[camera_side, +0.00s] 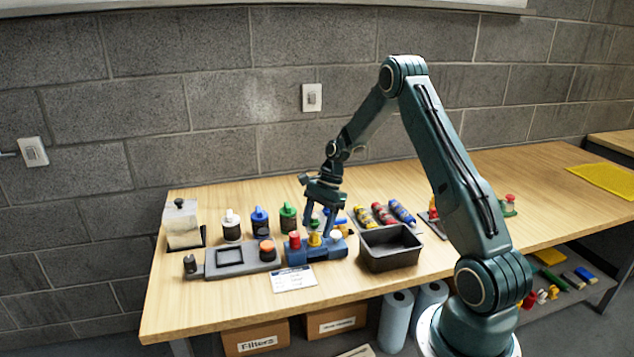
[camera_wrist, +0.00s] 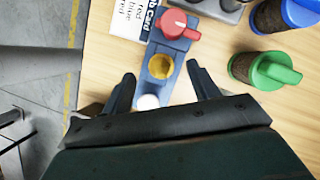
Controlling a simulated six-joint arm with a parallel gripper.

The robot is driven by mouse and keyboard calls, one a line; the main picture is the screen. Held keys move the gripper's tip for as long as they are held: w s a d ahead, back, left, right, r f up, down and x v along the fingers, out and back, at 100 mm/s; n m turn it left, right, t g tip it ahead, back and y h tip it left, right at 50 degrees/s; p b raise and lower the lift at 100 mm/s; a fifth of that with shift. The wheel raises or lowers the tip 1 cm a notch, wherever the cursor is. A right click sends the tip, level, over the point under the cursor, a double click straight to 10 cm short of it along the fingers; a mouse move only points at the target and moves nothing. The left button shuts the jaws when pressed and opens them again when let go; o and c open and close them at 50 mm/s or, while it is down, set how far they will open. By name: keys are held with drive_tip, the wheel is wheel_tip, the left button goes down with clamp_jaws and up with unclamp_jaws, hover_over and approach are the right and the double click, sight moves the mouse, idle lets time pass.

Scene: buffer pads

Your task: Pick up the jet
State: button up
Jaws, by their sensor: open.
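A blue block (camera_side: 328,254) on the bench holds a row of coloured knobbed pieces, likely the jets: red (camera_side: 294,240), yellow (camera_side: 314,239) and white (camera_side: 336,236). The wrist view also shows the red one (camera_wrist: 176,23), the yellow one (camera_wrist: 160,66) and the white one (camera_wrist: 148,102). The frames do not show which is meant. My gripper (camera_side: 318,228) points down over the block, open and empty. Contact cannot be told.
A dark empty bin (camera_side: 390,262) stands right of the block. A printed card (camera_side: 293,279) lies in front. Green (camera_side: 288,216), blue (camera_side: 260,220) and white-topped (camera_side: 231,225) jars stand behind left. A grey tray (camera_side: 215,270) with an orange-topped piece (camera_side: 267,250) is left.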

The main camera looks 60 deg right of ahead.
sight(315, 233)
drive_tip(key=shift+x, duration=1.65)
drive_tip(key=c, duration=1.1)
